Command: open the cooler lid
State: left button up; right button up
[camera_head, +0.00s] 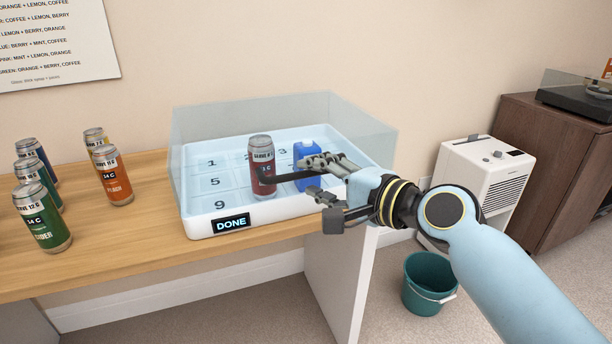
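My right gripper (298,198) is over the front right part of a white tray (205,228) with clear walls and numbered cells. Its two dark fingers are spread apart with nothing seen between them. One finger reaches left and overlaps the lower part of a red can (262,150) in the picture; I cannot tell if it touches. The can stands upright in the tray. A blue object (307,155) sits behind the gripper, partly hidden by it. No cooler with a lid can be made out clearly. My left gripper is not in view.
Several cans, including an orange can (112,176) and a green can (42,218), stand on the wooden counter (130,245) at left. A DONE label (231,224) is on the tray's front. A white appliance (480,175) and a teal bucket (428,284) stand on the floor at right.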

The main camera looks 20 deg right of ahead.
aim_at(307, 177)
jog(key=shift+x, duration=1.55)
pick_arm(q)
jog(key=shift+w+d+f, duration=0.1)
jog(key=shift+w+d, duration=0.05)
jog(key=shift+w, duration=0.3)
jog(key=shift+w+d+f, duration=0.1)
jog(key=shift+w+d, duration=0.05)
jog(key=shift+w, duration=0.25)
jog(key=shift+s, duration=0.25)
pick_arm(e)
jog(key=shift+c, duration=0.4)
grip_shut()
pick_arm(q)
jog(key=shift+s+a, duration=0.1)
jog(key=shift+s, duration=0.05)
pick_arm(e)
jog(key=shift+f, duration=0.1)
